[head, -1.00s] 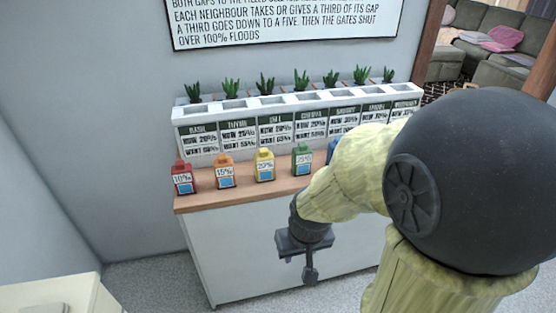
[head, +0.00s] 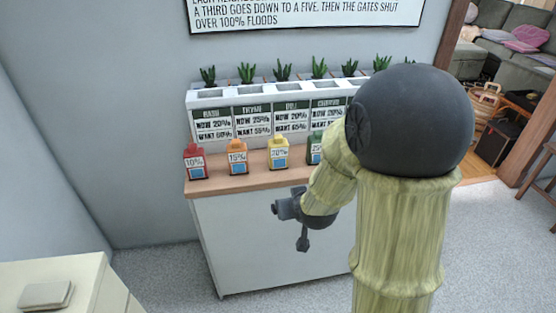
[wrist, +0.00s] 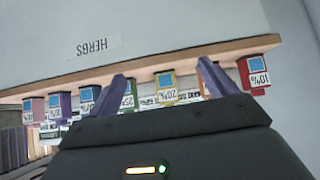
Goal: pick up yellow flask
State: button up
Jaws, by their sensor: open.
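The yellow flask (head: 278,154) stands upright on the wooden counter top (head: 225,185), between an orange flask (head: 237,157) and a green flask (head: 315,149). Its label reads 20%. My gripper (head: 281,208) is in front of the counter, below the top's edge and apart from the flask. In the wrist view, which is upside down, the yellow flask (wrist: 165,90) appears between the two spread purple fingers of my gripper (wrist: 166,78), some distance beyond them. The gripper is open and empty.
A red flask (head: 195,162) stands at the counter's left end. The wrist view also shows a blue flask (wrist: 88,97), a purple one and a pink one. A white labelled planter (head: 225,100) with herbs stands behind. A cream cabinet (head: 75,285) is at lower left.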

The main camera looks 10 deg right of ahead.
jog(key=w+t+b, duration=0.5)
jog(key=w+t, duration=0.4)
jog(key=shift+w+d+f, duration=0.15)
jog(key=shift+w+f, duration=0.1)
jog(key=shift+f, duration=0.05)
jog(key=shift+w, duration=0.15)
